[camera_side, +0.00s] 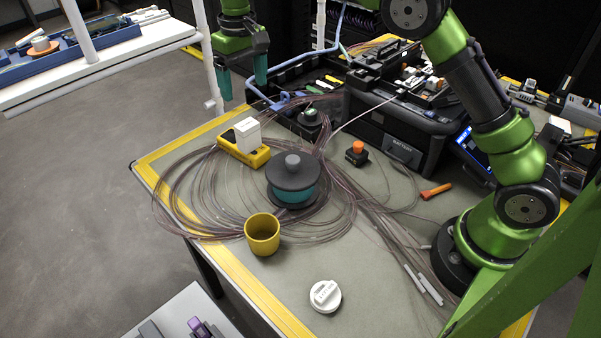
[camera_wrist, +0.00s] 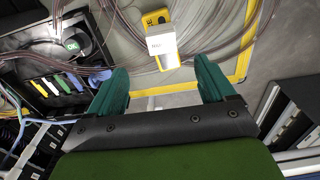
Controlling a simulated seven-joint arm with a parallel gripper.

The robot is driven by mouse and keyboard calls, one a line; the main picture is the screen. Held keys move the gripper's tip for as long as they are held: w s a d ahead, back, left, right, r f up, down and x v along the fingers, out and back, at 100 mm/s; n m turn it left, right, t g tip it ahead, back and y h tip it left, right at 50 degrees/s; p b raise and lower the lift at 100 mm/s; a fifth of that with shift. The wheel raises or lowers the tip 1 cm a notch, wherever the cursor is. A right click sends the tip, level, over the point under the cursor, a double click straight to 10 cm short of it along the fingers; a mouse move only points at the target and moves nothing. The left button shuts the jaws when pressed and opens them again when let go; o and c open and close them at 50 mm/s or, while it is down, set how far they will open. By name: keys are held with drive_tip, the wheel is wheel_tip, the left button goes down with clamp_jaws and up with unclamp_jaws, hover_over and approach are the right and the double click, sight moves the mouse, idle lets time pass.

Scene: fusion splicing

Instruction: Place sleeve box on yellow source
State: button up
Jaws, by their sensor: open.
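The sleeve box is a small white box (camera_side: 247,134) standing upright on the yellow source (camera_side: 243,154), a low yellow block near the table's far left edge. In the wrist view the white box (camera_wrist: 161,40) shows from above, covering part of the yellow source (camera_wrist: 172,61). My gripper (camera_side: 243,88) is open and empty, raised behind and above the box, apart from it. In the wrist view its two teal fingers (camera_wrist: 160,84) are spread wide with nothing between them, and the box lies beyond them.
Loose fibre coils surround the yellow source. A teal pot with a dark lid (camera_side: 293,180), a yellow cup (camera_side: 262,235) and a white round container (camera_side: 325,296) stand nearer. A black case (camera_side: 395,140) and an open tray (camera_side: 290,88) stand behind. An orange-topped bottle (camera_side: 357,152) stands right.

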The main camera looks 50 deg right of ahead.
drive_tip(key=s+d+r+m+t+y, duration=0.1)
drive_tip(key=s+d+r+m+t, duration=0.3)
drive_tip(key=s+r, duration=0.75)
drive_tip(key=s+d+f+t, duration=0.1)
drive_tip(key=s+f, duration=0.2)
drive_tip(key=s, duration=0.6)
drive_tip(key=s+d+f+t, duration=0.2)
drive_tip(key=s+f, duration=0.1)
drive_tip(key=s, duration=0.6)
drive_tip(key=shift+d+f+y, duration=0.15)
drive_tip(key=shift+y, duration=0.25)
